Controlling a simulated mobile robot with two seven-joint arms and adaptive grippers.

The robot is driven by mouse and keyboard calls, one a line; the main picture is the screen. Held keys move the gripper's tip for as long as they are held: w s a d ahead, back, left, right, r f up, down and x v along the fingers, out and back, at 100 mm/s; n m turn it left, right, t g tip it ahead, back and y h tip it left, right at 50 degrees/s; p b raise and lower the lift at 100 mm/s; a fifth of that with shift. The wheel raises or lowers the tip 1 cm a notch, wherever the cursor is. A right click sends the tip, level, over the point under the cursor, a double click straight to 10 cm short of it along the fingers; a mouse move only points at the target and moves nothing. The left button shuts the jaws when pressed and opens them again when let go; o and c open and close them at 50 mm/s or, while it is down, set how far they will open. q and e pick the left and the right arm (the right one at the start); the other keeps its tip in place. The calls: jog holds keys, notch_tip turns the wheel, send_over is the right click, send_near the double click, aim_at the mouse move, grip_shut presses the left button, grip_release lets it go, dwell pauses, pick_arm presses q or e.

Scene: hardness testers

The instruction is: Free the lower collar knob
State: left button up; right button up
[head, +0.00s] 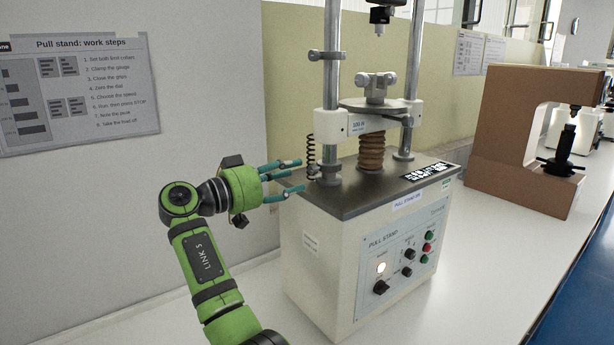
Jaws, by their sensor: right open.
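The pull stand (320,245) stands on the white bench with two upright steel columns. On its left column a lower collar (330,174) sits near the dark top plate, below the white crosshead (350,124). Its knob is small and partly obscured near a black coil spring (311,152), so I cannot make out its setting. An upper collar (326,55) with a side knob sits higher on the same column. My right gripper (301,175), green with teal fingers, is open and empty just left of the lower collar, its fingers pointing right towards it. My left gripper is not in view.
A control panel (400,258) with knobs and buttons is on the stand's front. A brown C-shaped tester (490,130) stands to the right. The white bench (480,270) between them is clear. A wall with a work-steps poster (75,90) is behind my arm.

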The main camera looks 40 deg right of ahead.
aim_at(311, 171)
jog(key=d+p, duration=0.1)
jog(key=d, duration=0.3)
jog(key=shift+s, duration=0.15)
jog(key=shift+s+d, duration=0.1)
jog(key=shift+d, duration=0.45)
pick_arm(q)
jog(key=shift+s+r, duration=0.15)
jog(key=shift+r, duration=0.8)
pick_arm(e)
grip_shut()
